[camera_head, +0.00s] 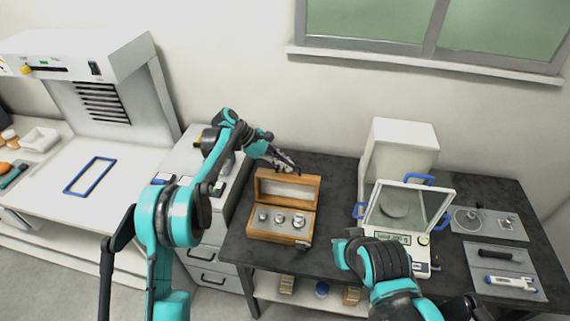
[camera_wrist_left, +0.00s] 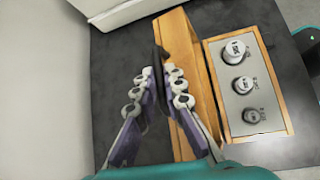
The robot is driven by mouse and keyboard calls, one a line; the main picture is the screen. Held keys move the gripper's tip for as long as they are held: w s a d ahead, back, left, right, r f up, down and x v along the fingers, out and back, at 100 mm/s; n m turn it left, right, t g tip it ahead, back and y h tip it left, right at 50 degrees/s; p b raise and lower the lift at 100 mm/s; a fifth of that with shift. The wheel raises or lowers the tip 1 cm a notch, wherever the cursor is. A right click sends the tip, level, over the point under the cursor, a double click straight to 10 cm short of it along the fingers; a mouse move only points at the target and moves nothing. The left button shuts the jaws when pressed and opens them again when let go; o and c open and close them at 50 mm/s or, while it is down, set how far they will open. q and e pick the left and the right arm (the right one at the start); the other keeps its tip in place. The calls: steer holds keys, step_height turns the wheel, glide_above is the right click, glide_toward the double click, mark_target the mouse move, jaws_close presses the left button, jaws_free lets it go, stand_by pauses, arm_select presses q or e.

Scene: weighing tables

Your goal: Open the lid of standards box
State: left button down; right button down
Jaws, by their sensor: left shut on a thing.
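The wooden standards box (camera_head: 278,229) stands on the dark table with its lid (camera_head: 268,187) raised at the back, roughly upright. Several silver weights sit in its light insert; the weights (camera_wrist_left: 238,84) also show in the left wrist view. My left gripper (camera_head: 291,170) is at the top edge of the lid. In the left wrist view its fingers (camera_wrist_left: 158,72) are shut around a dark part at the lid's edge, beside the wooden lid (camera_wrist_left: 184,60). My right arm reaches in near the balance in the head view, and its fingertips cannot be made out.
A balance (camera_head: 423,254) with a glass draft shield and blue handles stands right of the box. Trays (camera_head: 488,226) with small tools lie at the far right. A fume hood with a blue frame (camera_head: 90,176) is at the left. Bare dark table (camera_head: 335,190) separates box and balance.

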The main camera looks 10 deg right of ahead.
stand_by(0.3)
arm_select(q)
steer(key=c, duration=1.6)
jaws_free()
steer(key=shift+r, duration=0.1)
steer(key=v, duration=1.2)
